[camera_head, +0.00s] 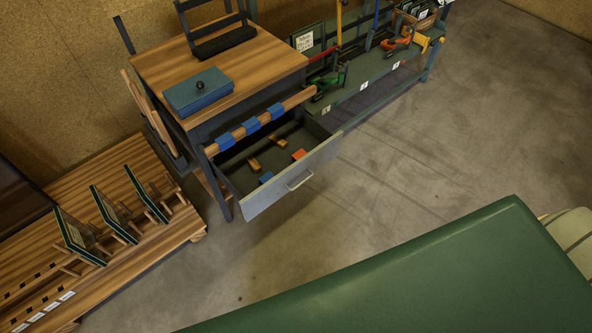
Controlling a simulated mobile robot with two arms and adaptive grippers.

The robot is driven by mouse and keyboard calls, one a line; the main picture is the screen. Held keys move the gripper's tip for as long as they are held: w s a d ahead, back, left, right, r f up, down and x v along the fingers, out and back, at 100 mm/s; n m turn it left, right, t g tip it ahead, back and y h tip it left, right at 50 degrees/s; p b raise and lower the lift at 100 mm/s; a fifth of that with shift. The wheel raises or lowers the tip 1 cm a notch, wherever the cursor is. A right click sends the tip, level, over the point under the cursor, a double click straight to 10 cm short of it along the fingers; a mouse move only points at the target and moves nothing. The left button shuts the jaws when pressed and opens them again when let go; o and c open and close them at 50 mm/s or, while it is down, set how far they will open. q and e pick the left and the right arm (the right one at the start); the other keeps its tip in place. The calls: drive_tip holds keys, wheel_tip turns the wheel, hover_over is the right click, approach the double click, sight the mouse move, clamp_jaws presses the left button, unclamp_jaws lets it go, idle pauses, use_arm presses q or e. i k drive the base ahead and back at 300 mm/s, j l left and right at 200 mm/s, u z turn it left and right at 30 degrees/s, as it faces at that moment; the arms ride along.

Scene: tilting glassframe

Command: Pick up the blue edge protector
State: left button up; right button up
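Several small blue pieces are in view, and I cannot tell for sure which is the edge protector. A small blue block (266,178) lies inside the open drawer, near its front left. Three blue sleeves sit around a wooden rail above the drawer: a left one (225,140), a middle one (251,125) and a right one (276,111). The open drawer (292,186) has a grey front with a bar handle. It also holds an orange block (298,155) and two small wooden pieces (254,165). Neither of my grippers is in view.
A low wooden rack (150,255) at left holds upright framed panels. A tool shelf (365,95) stands at the back. A large green surface (430,275) fills the foreground. Concrete floor between is clear.

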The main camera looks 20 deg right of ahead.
sight(265, 178)
drive_tip(key=u, duration=3.9)
drive_tip(key=j+z, duration=0.1)
drive_tip(key=z, duration=4)
drive_tip(key=i+j+u, duration=0.25)
drive_tip(key=i+j, duration=0.15)
drive_tip(key=i, duration=0.3)
